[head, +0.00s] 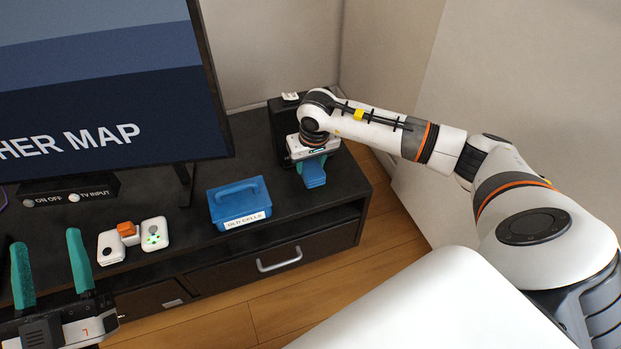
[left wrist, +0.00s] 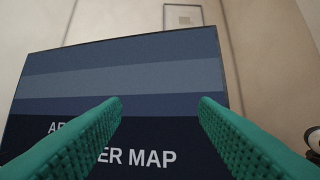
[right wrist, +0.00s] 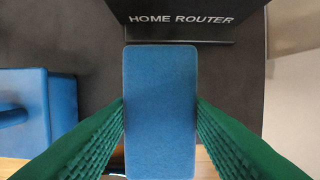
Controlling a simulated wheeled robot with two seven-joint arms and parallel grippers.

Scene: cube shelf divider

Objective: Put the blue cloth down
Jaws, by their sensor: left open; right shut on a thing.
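The blue cloth (right wrist: 160,110) is a flat blue rectangle in the right wrist view, between the two green fingers of my right gripper (right wrist: 160,118). My right gripper is shut on it. In the head view the blue cloth (head: 314,174) shows below my right gripper (head: 313,160), over the right end of the black TV stand (head: 285,207). I cannot tell whether the cloth touches the stand. My left gripper (head: 50,270) is open and empty at the lower left of the head view. Its teal fingers (left wrist: 160,110) point at the screen in the left wrist view.
A black home router (right wrist: 190,18) stands just beyond the cloth. A blue box labelled OLD CELLS (head: 240,204) is left of the cloth. White devices (head: 153,233) with an orange cube (head: 126,229) sit further left. The TV (head: 110,90) rises behind. Bare stand top lies between box and cloth.

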